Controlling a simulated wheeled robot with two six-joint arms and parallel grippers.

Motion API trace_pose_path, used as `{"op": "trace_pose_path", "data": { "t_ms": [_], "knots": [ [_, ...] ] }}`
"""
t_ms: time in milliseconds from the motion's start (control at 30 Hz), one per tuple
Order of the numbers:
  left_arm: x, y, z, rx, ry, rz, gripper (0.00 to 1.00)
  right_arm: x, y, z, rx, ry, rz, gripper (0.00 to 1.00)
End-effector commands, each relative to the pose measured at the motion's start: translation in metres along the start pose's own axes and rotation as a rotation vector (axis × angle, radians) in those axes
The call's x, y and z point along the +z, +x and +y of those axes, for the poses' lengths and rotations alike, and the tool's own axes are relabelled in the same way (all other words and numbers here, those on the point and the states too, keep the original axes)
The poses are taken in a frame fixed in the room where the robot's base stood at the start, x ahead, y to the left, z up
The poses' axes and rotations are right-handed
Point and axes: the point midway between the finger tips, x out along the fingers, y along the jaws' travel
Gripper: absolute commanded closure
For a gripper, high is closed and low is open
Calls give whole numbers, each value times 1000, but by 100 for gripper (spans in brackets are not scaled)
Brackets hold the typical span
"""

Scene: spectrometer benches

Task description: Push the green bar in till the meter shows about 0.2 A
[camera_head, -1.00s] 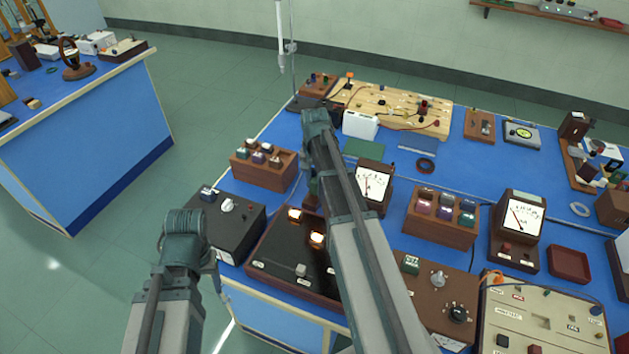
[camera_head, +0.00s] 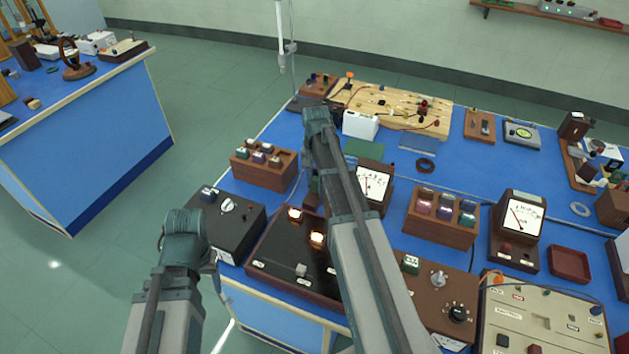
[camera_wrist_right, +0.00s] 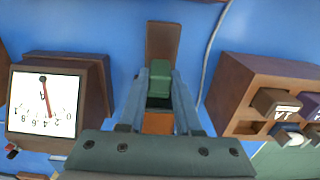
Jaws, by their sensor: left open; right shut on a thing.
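The green bar (camera_wrist_right: 159,80) is between the fingers of my right gripper (camera_wrist_right: 158,72) in the right wrist view. It sits over a brown wooden base (camera_wrist_right: 162,42). In the head view my right arm hides the bar. The meter (camera_wrist_right: 45,104) stands beside it, upside down in the wrist view, its red needle close to the .2 mark. The same meter (camera_head: 374,182) shows in the head view just right of my right arm. My left gripper (camera_head: 172,246) hangs open and empty left of the black box, its fingers partly hidden.
A black knob box (camera_head: 237,222) stands by my left gripper. Wooden blocks with coloured tops (camera_head: 263,171) (camera_head: 440,224) stand on both sides. A second meter (camera_head: 516,221) is to the right.

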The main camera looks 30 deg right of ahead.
Motion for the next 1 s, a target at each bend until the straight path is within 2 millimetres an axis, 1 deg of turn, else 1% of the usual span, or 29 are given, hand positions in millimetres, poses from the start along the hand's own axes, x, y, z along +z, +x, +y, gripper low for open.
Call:
{"op": "trace_pose_path", "data": {
  "t_ms": [33, 100, 367, 400, 533, 567, 867, 1000],
  "knots": [
    [0, 0, 0, 0, 0, 0, 43, -13, 0, -2, 0, 3, 2, 100],
    [0, 0, 0, 0, 0, 0, 43, -22, 0, -2, 0, 2, 3, 100],
    [0, 0, 0, 0, 0, 0, 43, -21, 0, 0, 0, 1, 3, 100],
    [0, 0, 0, 0, 0, 0, 43, -21, 0, 0, 0, 1, 3, 62],
    [0, 0, 0, 0, 0, 0, 43, -21, 0, 0, 0, 1, 3, 39],
    [0, 0, 0, 0, 0, 0, 43, -21, 0, 0, 0, 1, 3, 38],
    [0, -1, 0, 0, 0, 0, 43, -20, -1, 0, 0, 0, 2, 38],
    [0, -6, 0, 0, 0, 0, 43, -20, -6, 0, 0, 0, 2, 38]
  ]
}}
